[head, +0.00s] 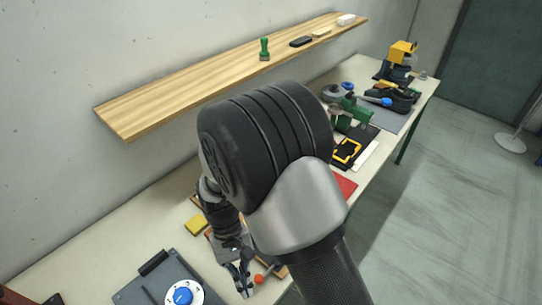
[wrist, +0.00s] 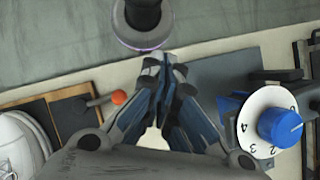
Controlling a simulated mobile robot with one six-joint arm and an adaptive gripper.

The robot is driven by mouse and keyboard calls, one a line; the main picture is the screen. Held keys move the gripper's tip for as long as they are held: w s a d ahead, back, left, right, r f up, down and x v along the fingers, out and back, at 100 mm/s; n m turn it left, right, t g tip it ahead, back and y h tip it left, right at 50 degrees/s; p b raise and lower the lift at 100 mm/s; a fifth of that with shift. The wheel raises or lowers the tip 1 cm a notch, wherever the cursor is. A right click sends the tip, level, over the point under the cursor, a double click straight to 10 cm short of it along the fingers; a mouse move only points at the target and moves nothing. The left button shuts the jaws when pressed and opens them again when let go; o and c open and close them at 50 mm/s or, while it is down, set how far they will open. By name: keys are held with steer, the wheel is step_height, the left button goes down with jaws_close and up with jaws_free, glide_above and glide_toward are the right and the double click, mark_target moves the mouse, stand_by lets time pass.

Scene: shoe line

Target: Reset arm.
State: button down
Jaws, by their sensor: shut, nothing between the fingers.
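My gripper (head: 242,285) shows at the lower middle of the head view, above the workbench (head: 90,245), with its fingers pointing down. It is shut and empty. In the wrist view my gripper (wrist: 165,65) fills the middle, its two fingers meeting at the tips. My own arm covers much of the centre of the head view and hides part of the bench behind it.
A grey device with a white numbered dial and blue knob (head: 183,297) sits left of my gripper; its knob (wrist: 281,127) shows in the wrist view. An orange ball (head: 259,279) is close at the right. A wooden shelf (head: 190,85) runs along the wall. Tools crowd the far bench.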

steer(key=w+d+r+m+t+y+b, duration=0.2)
steer(key=w+d+r+t+b, duration=0.25)
steer(key=d+r, duration=0.6)
steer(key=s+d+r+m+t+b, duration=0.2)
steer(key=s+d+r+t, duration=0.3)
steer(key=d, duration=0.5)
step_height(320, 180, up, 2)
steer(key=shift+s+d+r+m+t+b, duration=0.1)
steer(key=shift+s+d+m+t+b, duration=0.25)
steer(key=shift+s+b, duration=0.55)
